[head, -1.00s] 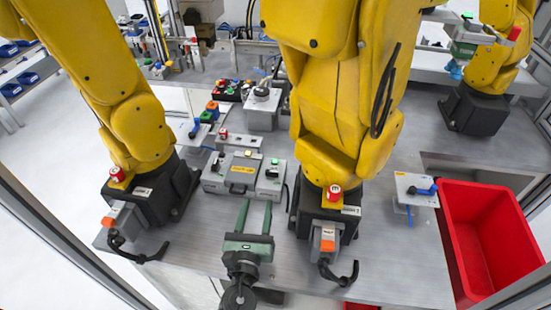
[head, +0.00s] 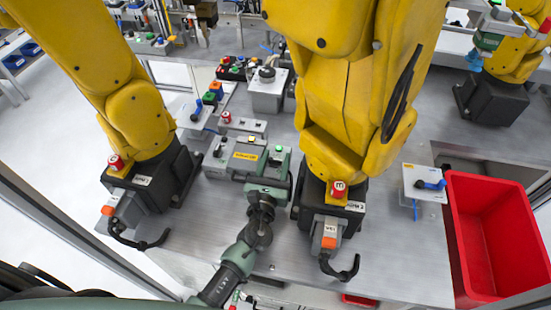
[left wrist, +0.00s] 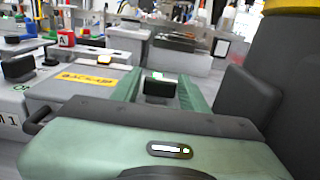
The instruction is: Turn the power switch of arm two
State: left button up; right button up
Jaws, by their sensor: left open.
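A grey control box (head: 212,168) stands on the metal table between two yellow robot arms, with a yellow label in its middle. Its right unit carries a black knob switch (left wrist: 160,87) and a green light (head: 279,148). The left unit has another black knob (head: 218,151), which also shows in the left wrist view (left wrist: 18,68), near lettering that seems to read M1. My green left gripper (head: 274,166) is open over the right unit. In the left wrist view its two fingers (left wrist: 159,90) reach along both sides of the right knob; contact cannot be told. My right gripper is not in view.
The yellow arm bases (head: 335,210) and (head: 155,178) stand close on both sides, with red buttons on top. A red bin (head: 490,235) is at the right. A grey box with a round knob (head: 267,92) stands behind. The table front is mostly clear.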

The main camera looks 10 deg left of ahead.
pick_arm(q)
grip_shut()
jog(key=shift+n+y, duration=0.5)
jog(key=shift+y, duration=0.1)
jog(key=shift+n+y, duration=0.3)
jog(key=shift+y, duration=0.4)
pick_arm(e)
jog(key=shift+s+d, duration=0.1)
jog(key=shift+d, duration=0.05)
pick_arm(q)
grip_release()
jog(key=shift+s, duration=0.1)
